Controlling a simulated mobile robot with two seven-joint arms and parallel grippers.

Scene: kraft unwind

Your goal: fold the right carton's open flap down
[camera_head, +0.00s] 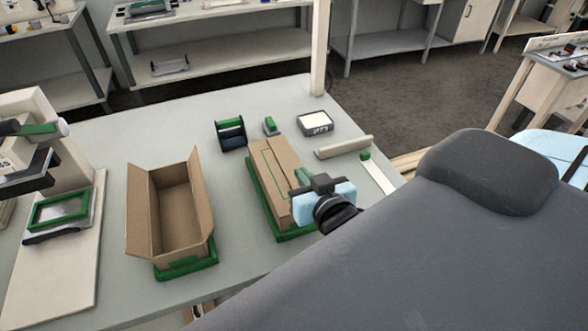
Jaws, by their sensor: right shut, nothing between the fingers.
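The right carton (268,178) is a long brown box in a green tray (295,235). Its top looks mostly covered by flaps lying about flat, with a lengthwise seam. My right gripper (304,190) is shut and empty at the carton's right long side, over or against that edge; exact contact cannot be told. The gripper and its wrist hide part of the carton's right side. My left gripper is not in view.
An open brown carton (175,205) stands to the left in a green holder (188,267). A press (55,140) stands at the left. The table between the cartons is clear.

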